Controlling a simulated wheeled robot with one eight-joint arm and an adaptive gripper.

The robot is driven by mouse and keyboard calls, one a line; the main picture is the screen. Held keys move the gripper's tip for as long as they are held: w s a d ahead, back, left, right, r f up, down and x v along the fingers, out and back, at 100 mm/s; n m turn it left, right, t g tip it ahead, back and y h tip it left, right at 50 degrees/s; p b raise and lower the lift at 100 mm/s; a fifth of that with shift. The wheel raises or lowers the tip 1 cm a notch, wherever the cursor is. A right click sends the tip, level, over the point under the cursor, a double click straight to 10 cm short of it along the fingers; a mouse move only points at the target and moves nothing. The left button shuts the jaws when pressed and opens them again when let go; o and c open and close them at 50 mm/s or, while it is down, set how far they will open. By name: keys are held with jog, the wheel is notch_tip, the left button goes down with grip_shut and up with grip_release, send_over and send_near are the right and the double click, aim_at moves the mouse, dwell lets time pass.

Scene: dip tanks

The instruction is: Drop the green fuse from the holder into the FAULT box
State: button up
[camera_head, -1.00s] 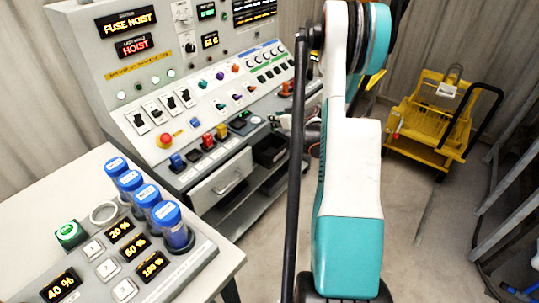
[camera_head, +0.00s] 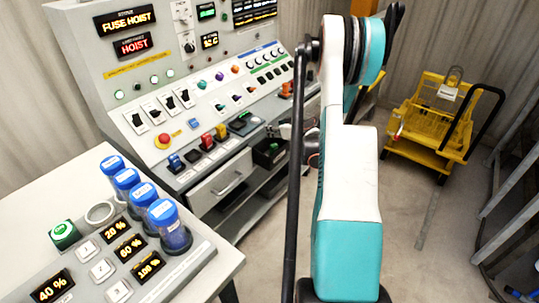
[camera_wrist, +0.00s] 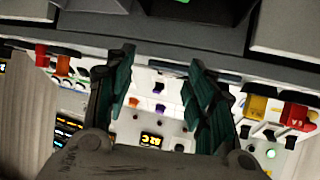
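My gripper (camera_wrist: 160,85) is open in the wrist view, its two dark green fingers apart with nothing between them. In the head view it is mostly hidden behind my arm. A small bright green patch (camera_wrist: 182,2) shows at the top edge of the wrist view, in a dark recess; it is cut off, and I cannot tell whether it is the green fuse. A black open box (camera_head: 268,153) stands in the console's shelf, left of my arm; its label is not readable. No green fuse is clear in the holder row (camera_head: 207,143).
Red (camera_wrist: 295,116) and yellow (camera_wrist: 254,106) blocks stand on the console edge, right in the wrist view. A drawer (camera_head: 222,186) sits left of the box. Blue-capped tubes (camera_head: 168,226) stand on the near left table. A yellow cart (camera_head: 432,120) is at the right.

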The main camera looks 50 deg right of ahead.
jog(key=v, duration=1.2)
jog(key=shift+f, duration=0.1)
